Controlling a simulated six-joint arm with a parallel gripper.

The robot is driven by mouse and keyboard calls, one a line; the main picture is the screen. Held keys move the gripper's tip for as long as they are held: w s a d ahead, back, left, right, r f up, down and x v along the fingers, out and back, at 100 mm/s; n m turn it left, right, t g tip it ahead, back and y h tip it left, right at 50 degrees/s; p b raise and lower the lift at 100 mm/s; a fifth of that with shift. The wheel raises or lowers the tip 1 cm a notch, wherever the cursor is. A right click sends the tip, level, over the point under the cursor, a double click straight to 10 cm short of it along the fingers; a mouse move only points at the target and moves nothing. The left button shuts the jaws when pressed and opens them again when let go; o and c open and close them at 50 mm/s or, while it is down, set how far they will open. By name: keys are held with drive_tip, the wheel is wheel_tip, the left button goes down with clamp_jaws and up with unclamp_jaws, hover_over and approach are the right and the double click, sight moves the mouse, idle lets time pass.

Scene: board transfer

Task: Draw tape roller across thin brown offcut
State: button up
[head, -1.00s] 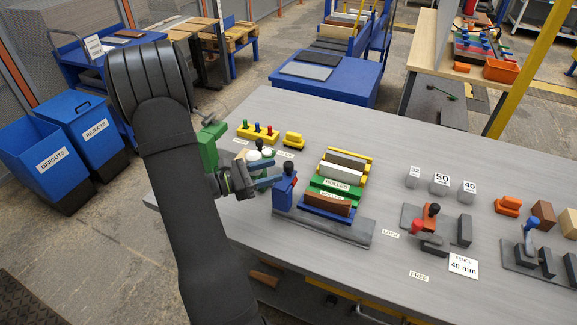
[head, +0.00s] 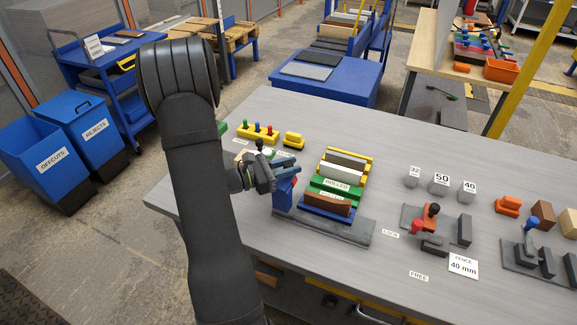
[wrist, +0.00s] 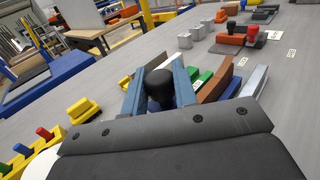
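A blue upright piece (head: 281,197) with a black knob (wrist: 160,86) stands at the left end of the rack; it may be the tape roller, but its shape is partly hidden. A brown block (head: 325,204) lies along the front of the rack and shows in the wrist view (wrist: 216,80); I take it for the offcut. My gripper (head: 288,172) is at the blue piece. In the wrist view its two blue-grey fingers (wrist: 160,84) stand apart on either side of the knob, close to it; a firm grip does not show. The knob is hidden in the head view.
Green, white and grey blocks lie behind the brown one in the rack on its grey base (head: 345,232). A yellow holder with coloured pegs (head: 257,132) and a yellow block (head: 293,140) lie behind. Grey weights (head: 440,184) and clamps stand right. The table between is clear.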

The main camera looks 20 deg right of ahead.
drive_tip(key=s+d, duration=1.7)
drive_tip(key=shift+s+d, duration=0.1)
drive_tip(key=shift+s, duration=0.05)
clamp_jaws()
drive_tip(key=o, duration=1)
unclamp_jaws()
drive_tip(key=a, duration=1.7)
drive_tip(key=shift+a, duration=0.15)
drive_tip(key=d, duration=1.4)
drive_tip(key=shift+d, duration=0.25)
